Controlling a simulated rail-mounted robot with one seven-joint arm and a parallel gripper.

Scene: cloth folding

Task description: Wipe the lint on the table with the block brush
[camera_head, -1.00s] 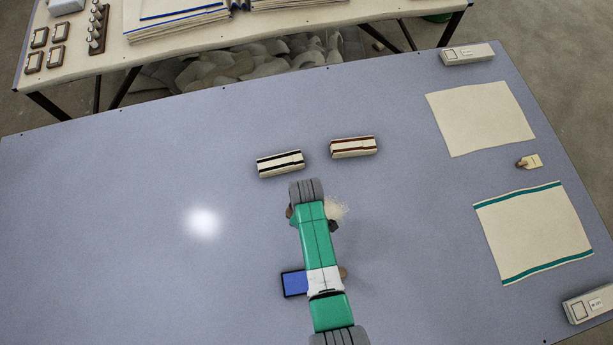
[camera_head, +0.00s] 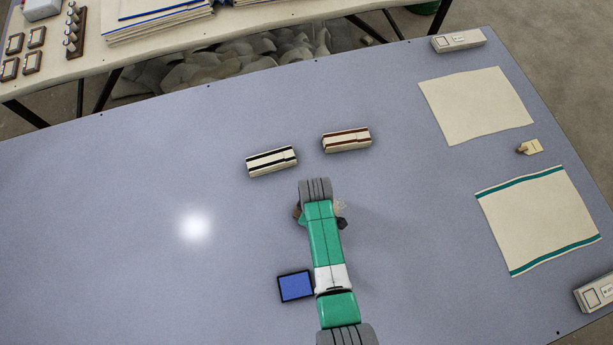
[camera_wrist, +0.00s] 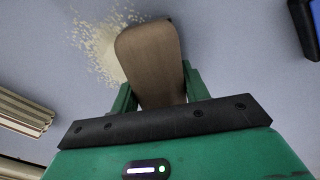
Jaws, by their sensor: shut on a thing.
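My gripper (camera_wrist: 157,88) is shut on the block brush (camera_wrist: 150,55), a brown block with a rounded end held between green fingers. In the wrist view the lint (camera_wrist: 98,45), a pale speckled patch on the table, lies beside the brush's left edge, partly behind it. In the head view a little lint (camera_head: 341,207) shows at the right side of my arm; the rest is hidden under it. The arm also hides most of the brush there. I cannot tell whether the brush touches the table (camera_head: 130,200).
A blue pad with a dark rim (camera_head: 295,287) lies just left of my arm. Two striped cream blocks, one black-striped (camera_head: 271,161) and one brown-striped (camera_head: 347,140), lie beyond my gripper. Cloths (camera_head: 477,106) and a small tag (camera_head: 532,147) lie right. The table's left is clear.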

